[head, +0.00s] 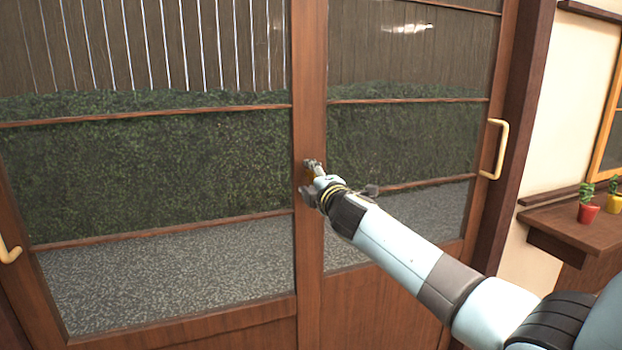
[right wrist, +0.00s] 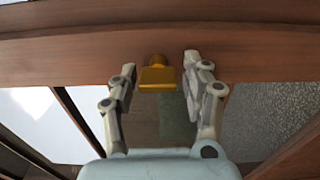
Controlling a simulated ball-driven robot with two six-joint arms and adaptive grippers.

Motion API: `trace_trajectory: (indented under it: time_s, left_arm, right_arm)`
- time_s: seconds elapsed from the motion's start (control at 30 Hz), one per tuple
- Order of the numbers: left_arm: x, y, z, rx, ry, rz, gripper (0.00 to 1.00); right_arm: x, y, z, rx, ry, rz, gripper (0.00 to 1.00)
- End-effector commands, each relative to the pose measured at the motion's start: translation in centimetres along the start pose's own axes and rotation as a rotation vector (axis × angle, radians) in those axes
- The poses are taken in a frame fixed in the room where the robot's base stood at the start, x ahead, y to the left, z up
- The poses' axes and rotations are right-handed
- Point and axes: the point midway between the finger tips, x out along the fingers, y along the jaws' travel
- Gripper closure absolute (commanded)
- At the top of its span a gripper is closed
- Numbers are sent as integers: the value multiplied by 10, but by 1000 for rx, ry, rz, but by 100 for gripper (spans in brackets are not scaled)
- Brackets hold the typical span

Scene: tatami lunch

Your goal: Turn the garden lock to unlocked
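The garden lock (right wrist: 157,76) is a small brass turn-piece with a round stem on the wooden door post. In the right wrist view its flat tab lies across the picture between my fingers. My right gripper (right wrist: 160,72) is open, one finger on each side of the lock, with visible gaps on both sides. In the head view my right gripper (head: 313,180) is at the middle post (head: 309,120) of the sliding doors and mostly hides the lock. My left gripper is not in view.
Glazed wooden sliding doors fill most of the head view, with a pale handle (head: 494,150) at right and another handle (head: 9,252) at left. A wooden shelf (head: 575,228) at right holds a red pot (head: 588,213) and a yellow pot (head: 614,203).

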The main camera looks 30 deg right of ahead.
Motion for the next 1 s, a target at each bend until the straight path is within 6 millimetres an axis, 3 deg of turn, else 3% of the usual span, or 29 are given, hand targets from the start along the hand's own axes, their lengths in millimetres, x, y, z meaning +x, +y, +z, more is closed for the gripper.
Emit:
trace_trajectory:
  time_s: [0.37,0.47,0.8,1.0]
  left_arm:
    - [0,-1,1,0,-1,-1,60]
    - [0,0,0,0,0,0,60]
    - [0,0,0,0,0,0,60]
    - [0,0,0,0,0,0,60]
  right_arm:
    - [-4,0,0,1,0,1,44]
    - [-17,0,0,0,0,1,44]
    - [-91,0,0,-1,2,0,44]
    - [-115,0,0,0,1,0,44]
